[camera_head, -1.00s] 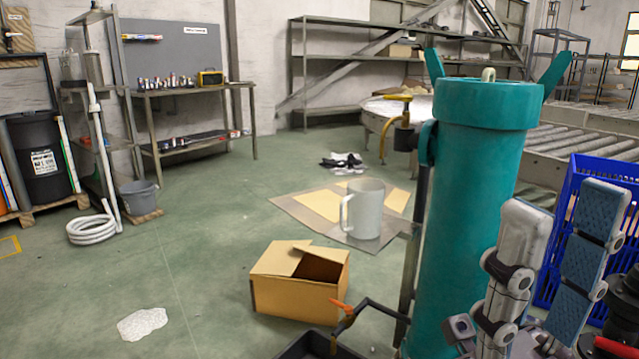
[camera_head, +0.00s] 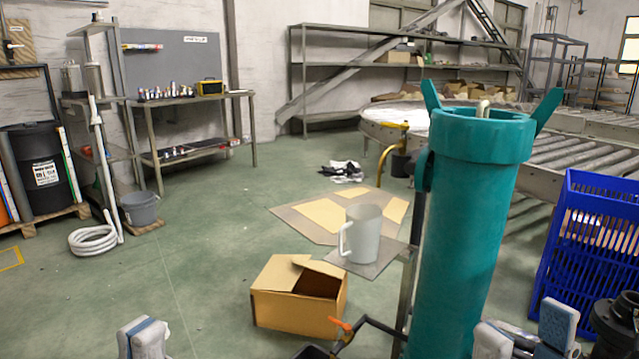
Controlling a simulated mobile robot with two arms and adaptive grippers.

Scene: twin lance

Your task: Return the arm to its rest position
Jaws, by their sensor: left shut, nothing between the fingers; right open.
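My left gripper (camera_head: 144,338) is at the bottom edge, left of the middle. Only its pale grey and blue tips show; it is shut and empty, with the rest of the arm out of frame. My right gripper (camera_head: 525,332) is low at the bottom right. Its fingers are apart and nothing shows between them. It is just right of the lower part of the teal column (camera_head: 462,230). The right arm behind it is mostly cut off by the frame.
An open cardboard box (camera_head: 290,305) stands on the floor between the grippers. A blue crate (camera_head: 597,248) and a black fitting (camera_head: 615,325) are at the right. A grey mug (camera_head: 363,233) is left of the column.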

